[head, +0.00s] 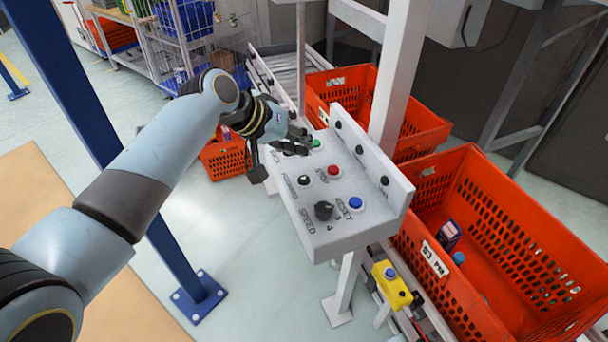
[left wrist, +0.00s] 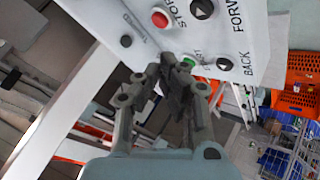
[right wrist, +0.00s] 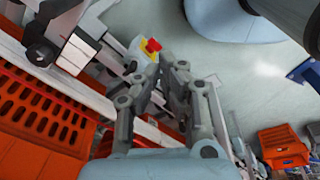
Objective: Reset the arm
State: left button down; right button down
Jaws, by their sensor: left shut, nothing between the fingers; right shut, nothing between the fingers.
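My left arm reaches in from the left in the head view. My left gripper (head: 296,142) is shut and empty, at the far end of a white control panel (head: 345,225), close to its green button (head: 317,145). In the left wrist view the shut fingertips (left wrist: 176,75) overlap the panel edge beside the green button (left wrist: 190,62); I cannot tell whether they touch. My right gripper (right wrist: 168,72) shows only in the right wrist view, shut and empty, with a yellow box with a red button (right wrist: 150,47) beyond its tips.
The panel also carries a red button (head: 334,170), a blue button (head: 355,203) and a black speed knob (head: 324,210). Orange totes (head: 471,163) stand at the right on a conveyor. A yellow box (head: 391,285) sits below the panel. A blue post (head: 163,235) stands beside my left arm.

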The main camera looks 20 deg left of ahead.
dwell(0.5)
pick_arm(q)
jog(key=s+a+r+m+g+y, duration=0.15)
jog(key=s+a, duration=0.25)
jog(key=s, duration=0.7)
jog(key=s+a+r+g+y, duration=0.1)
jog(key=s+a+y, duration=0.2)
jog(key=s, duration=0.8)
jog(key=s+a+r+m+g+y, duration=0.15)
jog(key=s+a, duration=0.25)
jog(key=s, duration=0.7)
notch_tip(320, 180, down, 42)
jog(key=s+a+r+n+g+b, duration=0.1)
jog(key=s+a+b, duration=0.15)
jog(key=b, duration=1.05)
jog(key=s+f+b, duration=0.5)
jog(key=s+f, duration=0.4)
jog(key=f, duration=0.3)
jog(key=s+f+g+b, duration=0.1)
jog(key=s+f+b, duration=0.3)
jog(key=s+f, duration=0.5)
notch_tip(320, 180, down, 4)
jog(key=shift+a+r+b, duration=0.2)
jog(key=shift+r+b, duration=0.05)
jog(key=shift+b, duration=0.15)
